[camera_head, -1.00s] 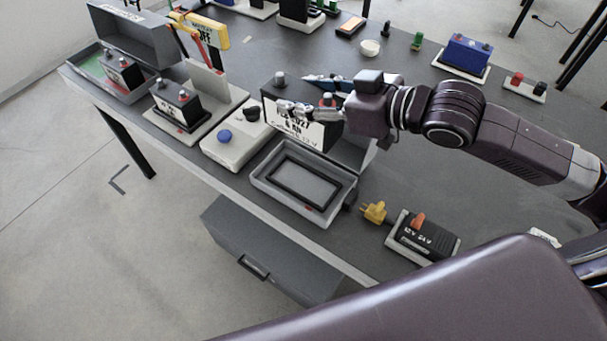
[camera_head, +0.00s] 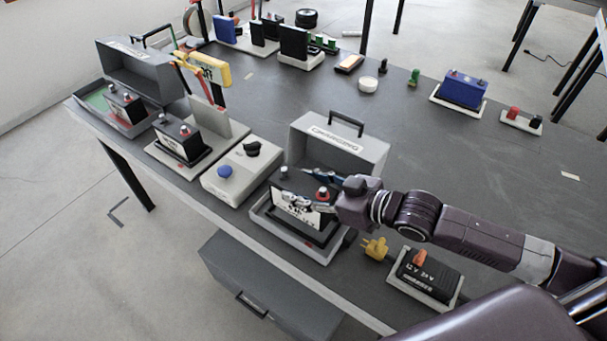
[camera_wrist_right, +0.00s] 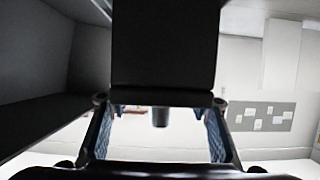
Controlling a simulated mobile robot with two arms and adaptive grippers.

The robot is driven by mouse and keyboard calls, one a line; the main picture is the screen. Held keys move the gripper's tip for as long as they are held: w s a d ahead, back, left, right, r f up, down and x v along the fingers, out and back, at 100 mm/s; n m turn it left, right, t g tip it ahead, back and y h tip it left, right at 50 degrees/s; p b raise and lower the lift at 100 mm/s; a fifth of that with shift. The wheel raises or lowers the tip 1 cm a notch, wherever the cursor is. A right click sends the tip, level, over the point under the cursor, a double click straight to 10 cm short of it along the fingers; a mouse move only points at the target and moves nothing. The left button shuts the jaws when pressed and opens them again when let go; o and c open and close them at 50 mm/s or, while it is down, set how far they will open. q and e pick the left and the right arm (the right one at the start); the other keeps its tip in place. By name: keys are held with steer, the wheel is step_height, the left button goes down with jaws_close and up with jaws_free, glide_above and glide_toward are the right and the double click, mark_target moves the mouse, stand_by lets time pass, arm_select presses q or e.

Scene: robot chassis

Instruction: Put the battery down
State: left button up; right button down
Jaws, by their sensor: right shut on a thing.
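The battery (camera_head: 293,211), black with a white label and posts on top, stands roughly upright in the tray of an open grey charging box (camera_head: 257,217). My right gripper (camera_head: 304,187) is shut on its upper part from the right. Whether the battery's base touches the tray floor cannot be told. The right wrist view shows the battery (camera_wrist_right: 165,55) as a dark block at the top, with the gripper's fingers (camera_wrist_right: 160,128) to both sides. The box's raised lid (camera_head: 340,150), marked as charging, stands behind the battery. My left gripper is not in view.
A white box with a blue button (camera_head: 225,172) stands left of the charging box. A yellow plug (camera_head: 375,248) and a black charger with an orange switch (camera_head: 425,275) lie to its right. Other battery stations line the left.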

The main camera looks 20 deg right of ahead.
steer(key=shift+w+a+f, duration=0.1)
steer(key=shift+a+f, duration=0.05)
steer(key=shift+f, duration=1.55)
steer(key=c, duration=1.4)
jaws_free()
steer(key=shift+f, duration=0.55)
steer(key=o, duration=0.4)
steer(key=shift+s, duration=0.25)
steer(key=shift+d+r, duration=0.1)
steer(key=shift+d, duration=0.1)
steer(key=v, duration=0.7)
steer(key=shift+p+v, duration=0.6)
steer(key=shift+v, duration=1.85)
